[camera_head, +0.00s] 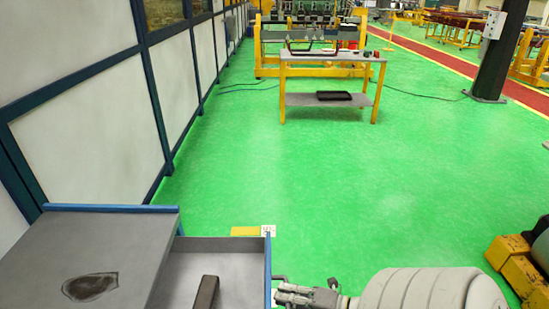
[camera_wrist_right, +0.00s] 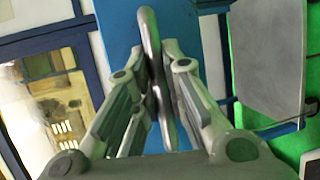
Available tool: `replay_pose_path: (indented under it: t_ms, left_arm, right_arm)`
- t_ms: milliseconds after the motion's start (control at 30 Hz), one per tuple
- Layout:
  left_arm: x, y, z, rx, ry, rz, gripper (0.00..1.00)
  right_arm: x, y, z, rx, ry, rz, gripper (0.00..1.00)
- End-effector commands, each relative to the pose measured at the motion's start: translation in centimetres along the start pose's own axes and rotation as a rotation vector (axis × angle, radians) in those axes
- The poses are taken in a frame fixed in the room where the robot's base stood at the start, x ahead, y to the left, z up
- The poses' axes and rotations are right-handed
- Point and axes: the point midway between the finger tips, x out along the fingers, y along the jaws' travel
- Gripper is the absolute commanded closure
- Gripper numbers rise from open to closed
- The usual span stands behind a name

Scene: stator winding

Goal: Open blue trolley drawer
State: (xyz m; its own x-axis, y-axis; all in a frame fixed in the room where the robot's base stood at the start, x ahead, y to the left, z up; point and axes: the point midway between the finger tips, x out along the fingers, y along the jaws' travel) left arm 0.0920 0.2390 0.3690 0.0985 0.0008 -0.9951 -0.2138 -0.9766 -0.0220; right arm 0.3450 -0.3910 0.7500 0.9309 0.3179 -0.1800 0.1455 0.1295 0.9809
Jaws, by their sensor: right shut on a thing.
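The blue trolley has a grey top (camera_head: 120,240) with a dark worn patch, at the lower left of the head view. Its drawer (camera_head: 205,257) stands pulled out to the right, showing its grey inside and blue front edge (camera_head: 268,270). My right gripper (camera_head: 284,290) is at the outer side of that front, at the handle (camera_head: 277,280). In the right wrist view, my right gripper (camera_wrist_right: 157,85) is shut on the metal handle (camera_wrist_right: 150,40), with the blue drawer front (camera_wrist_right: 119,30) behind it. My left gripper is not in view.
A dark brown bar-shaped thing (camera_head: 206,292) lies in the drawer. A white panelled wall with blue frames (camera_head: 90,110) runs along the left. Green floor lies clear beyond the trolley, up to a yellow-legged table (camera_head: 330,72). A yellow object (camera_head: 520,265) stands at the lower right.

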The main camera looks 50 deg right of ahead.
Motion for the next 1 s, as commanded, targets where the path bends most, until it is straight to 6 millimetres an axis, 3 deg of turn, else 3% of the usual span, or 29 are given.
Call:
replay_pose_path:
  t_ms: [433, 467, 533, 867, 1000]
  left_arm:
    - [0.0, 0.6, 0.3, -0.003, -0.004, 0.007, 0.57]
    - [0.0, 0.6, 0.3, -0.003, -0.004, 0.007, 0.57]
    - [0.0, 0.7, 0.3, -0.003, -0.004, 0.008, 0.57]
    - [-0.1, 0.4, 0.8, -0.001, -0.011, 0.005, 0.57]
    - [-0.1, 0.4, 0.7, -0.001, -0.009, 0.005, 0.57]
  right_arm:
    - [-0.4, -0.1, 0.2, 0.000, -0.001, -0.002, 1.00]
    - [-0.3, -0.1, 0.2, 0.000, -0.001, -0.002, 0.86]
    - [-0.3, -0.1, 0.1, 0.000, -0.001, -0.002, 0.79]
    - [-0.5, -0.1, 0.1, 0.000, -0.001, -0.001, 0.79]
    - [-1.9, -0.2, 0.1, 0.002, -0.001, -0.004, 0.79]
